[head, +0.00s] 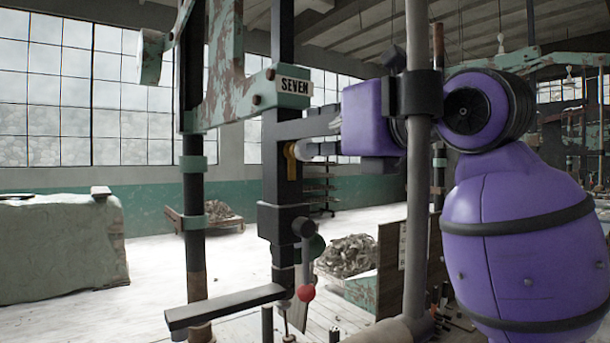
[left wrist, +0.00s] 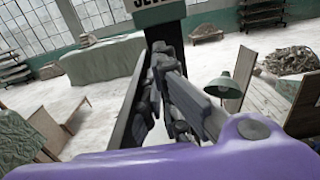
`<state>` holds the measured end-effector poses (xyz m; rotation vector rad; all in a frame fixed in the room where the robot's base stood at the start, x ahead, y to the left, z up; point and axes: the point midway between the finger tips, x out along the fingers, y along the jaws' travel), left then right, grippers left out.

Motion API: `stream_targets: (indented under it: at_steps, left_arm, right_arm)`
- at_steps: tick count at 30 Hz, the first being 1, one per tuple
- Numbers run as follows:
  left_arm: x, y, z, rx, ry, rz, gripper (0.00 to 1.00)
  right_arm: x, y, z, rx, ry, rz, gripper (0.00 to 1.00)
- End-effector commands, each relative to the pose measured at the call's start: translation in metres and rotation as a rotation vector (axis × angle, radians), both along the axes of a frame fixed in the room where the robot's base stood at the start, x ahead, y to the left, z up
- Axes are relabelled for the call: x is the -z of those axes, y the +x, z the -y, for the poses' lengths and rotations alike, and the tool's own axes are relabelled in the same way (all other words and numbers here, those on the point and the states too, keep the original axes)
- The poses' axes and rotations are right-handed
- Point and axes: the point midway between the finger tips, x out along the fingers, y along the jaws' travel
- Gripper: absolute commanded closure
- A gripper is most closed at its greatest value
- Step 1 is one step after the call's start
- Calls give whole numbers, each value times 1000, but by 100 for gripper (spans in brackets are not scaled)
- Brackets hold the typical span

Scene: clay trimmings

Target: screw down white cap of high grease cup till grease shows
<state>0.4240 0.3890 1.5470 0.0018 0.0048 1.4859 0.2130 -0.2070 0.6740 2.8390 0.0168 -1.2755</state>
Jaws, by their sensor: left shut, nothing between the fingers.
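A small brass fitting (head: 291,161) with a pale white rounded cap (head: 308,150) is on the dark upright post below the SEVEN label in the head view. I take it to be the high grease cup. My left gripper (head: 334,125) is close to the post, a little above and right of the cap. In the left wrist view its dark fingers (left wrist: 162,55) are together beside a dark flat bar, with nothing held. I cannot tell whether they touch the machine. No grease can be made out. The right gripper is out of view.
The dark post (head: 283,190) and a green peeling frame (head: 225,110) crowd my left gripper. A lever with a red knob (head: 306,293) and a flat black bar (head: 225,307) are lower down. A heap of trimmings (head: 348,255) lies behind. Open floor lies left.

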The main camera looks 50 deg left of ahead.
Motion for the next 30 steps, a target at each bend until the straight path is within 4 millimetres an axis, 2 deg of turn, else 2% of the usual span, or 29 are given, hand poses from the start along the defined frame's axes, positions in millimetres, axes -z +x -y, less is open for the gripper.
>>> stream_targets:
  at_steps: [7,30]
  left_arm:
    - [-2,-1,-16,-1,1,5,100]
    - [1,0,-18,-4,0,4,100]
  right_arm:
    - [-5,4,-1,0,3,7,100]
    - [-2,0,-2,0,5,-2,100]
